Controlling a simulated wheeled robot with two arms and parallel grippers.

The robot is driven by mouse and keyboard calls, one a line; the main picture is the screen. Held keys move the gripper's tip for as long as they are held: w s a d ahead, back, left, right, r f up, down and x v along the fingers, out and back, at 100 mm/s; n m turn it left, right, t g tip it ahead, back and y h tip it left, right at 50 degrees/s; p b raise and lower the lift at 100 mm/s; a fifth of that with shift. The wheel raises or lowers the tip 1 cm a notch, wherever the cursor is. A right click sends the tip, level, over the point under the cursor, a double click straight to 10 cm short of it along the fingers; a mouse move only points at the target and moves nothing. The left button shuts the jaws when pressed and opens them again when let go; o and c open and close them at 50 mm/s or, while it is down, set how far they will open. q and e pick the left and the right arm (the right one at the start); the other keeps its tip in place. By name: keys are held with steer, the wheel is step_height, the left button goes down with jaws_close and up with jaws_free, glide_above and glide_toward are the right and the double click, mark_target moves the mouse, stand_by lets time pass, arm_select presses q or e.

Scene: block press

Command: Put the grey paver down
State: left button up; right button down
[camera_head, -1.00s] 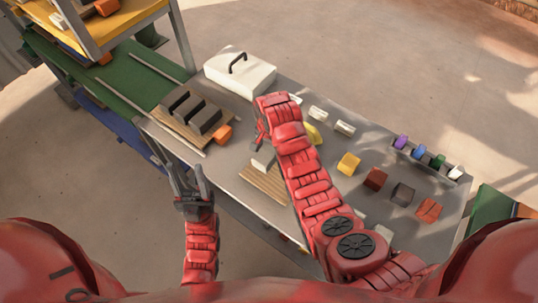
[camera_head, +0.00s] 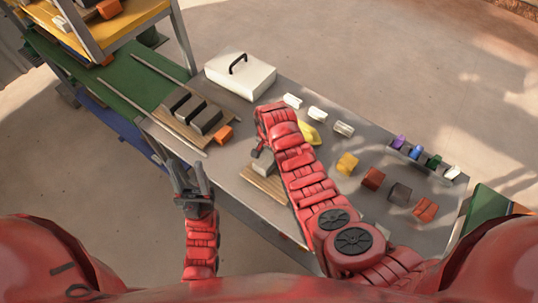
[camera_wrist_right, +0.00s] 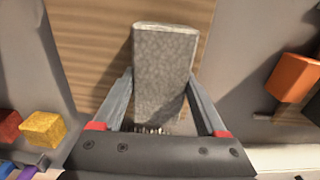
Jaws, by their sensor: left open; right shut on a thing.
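The grey paver (camera_wrist_right: 165,70) is a speckled grey block held between the fingers of my right gripper (camera_wrist_right: 160,85). In the head view the paver (camera_head: 264,165) shows partly behind my right arm, over a slatted wooden board (camera_head: 258,185) on the grey table. I cannot tell whether its underside touches the board. My right gripper (camera_head: 261,148) is mostly hidden by its own wrist in the head view. My left gripper (camera_head: 189,180) is open and empty, off the table's near left edge.
A wooden pallet (camera_head: 177,128) with dark blocks stands at left, with an orange block (camera_head: 222,135) beside it. A white case (camera_head: 240,76) stands at the back. Yellow (camera_head: 347,163), red (camera_head: 373,178) and dark (camera_head: 400,194) blocks lie to the right of my arm.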

mark_target(269, 155)
jaws_free()
steer(key=shift+r, duration=0.15)
steer(key=shift+w+r, duration=0.1)
steer(key=shift+r, duration=0.4)
step_height(269, 155, up, 6)
steer(key=shift+f+b, duration=0.15)
steer(key=shift+b, duration=0.8)
step_height(269, 155, up, 5)
steer(key=p, duration=0.3)
